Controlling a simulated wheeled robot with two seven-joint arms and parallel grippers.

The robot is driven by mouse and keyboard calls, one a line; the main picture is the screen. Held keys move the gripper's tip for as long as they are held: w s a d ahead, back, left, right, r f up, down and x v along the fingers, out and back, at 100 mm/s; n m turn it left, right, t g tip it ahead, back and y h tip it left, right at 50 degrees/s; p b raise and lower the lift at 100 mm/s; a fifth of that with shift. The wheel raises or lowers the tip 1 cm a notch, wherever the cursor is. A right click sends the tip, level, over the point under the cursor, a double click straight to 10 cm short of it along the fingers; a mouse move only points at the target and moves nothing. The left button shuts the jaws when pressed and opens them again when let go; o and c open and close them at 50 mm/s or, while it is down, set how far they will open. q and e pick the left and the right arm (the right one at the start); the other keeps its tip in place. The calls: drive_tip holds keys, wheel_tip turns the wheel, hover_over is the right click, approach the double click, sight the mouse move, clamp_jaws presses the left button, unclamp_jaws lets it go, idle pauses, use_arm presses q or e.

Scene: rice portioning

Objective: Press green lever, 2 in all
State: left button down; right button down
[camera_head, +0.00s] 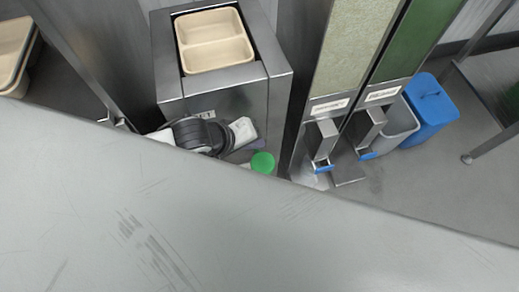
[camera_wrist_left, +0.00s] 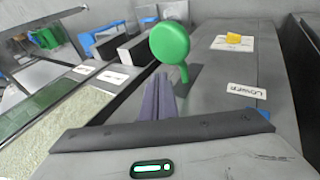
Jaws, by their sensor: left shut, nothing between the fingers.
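The green lever (camera_head: 263,162) shows in the head view as a round green knob beside the steel dispenser's lower front. In the left wrist view the lever (camera_wrist_left: 169,45) is a round green paddle on a short curved stem. My right gripper is not in view.
A beige two-part tray (camera_head: 214,54) sits in the top of the steel dispenser (camera_head: 175,88). To the right stand two tall grain dispensers with blue-tipped spouts (camera_head: 322,145), and a blue bin (camera_head: 432,108). A scratched grey surface (camera_head: 200,230) fills the foreground and hides part of my arm.

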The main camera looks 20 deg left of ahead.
sight(258, 154)
use_arm(q)
drive_tip(key=shift+f, duration=0.1)
idle(0.6)
drive_tip(key=shift+s+d+f, duration=0.1)
drive_tip(key=shift+f, duration=0.25)
drive_tip(key=shift+s+d+f+b, duration=0.1)
drive_tip(key=shift+s+f+b, duration=0.15)
drive_tip(key=shift+f, duration=0.55)
drive_tip(key=shift+s+d+f+b, duration=0.1)
drive_tip(key=shift+s+f+b, duration=0.1)
drive_tip(key=shift+f, duration=0.55)
idle(1.3)
drive_tip(key=shift+s+d+f+b, duration=0.15)
drive_tip(key=shift+s+d+f, duration=0.1)
drive_tip(key=shift+f, duration=0.25)
drive_tip(key=shift+s+d+f+b, duration=0.15)
drive_tip(key=shift+s+d+f, duration=0.05)
drive_tip(key=shift+f, duration=0.25)
idle(1.2)
drive_tip(key=shift+w+a+r+p, duration=0.15)
drive_tip(key=shift+w+r+p, duration=0.05)
drive_tip(key=shift+r+p, duration=0.95)
drive_tip(key=r+p, duration=0.2)
drive_tip(key=w+r+p, duration=0.1)
drive_tip(key=p, duration=0.1)
drive_tip(key=shift+a+r, duration=0.3)
drive_tip(key=shift+w+a, duration=0.1)
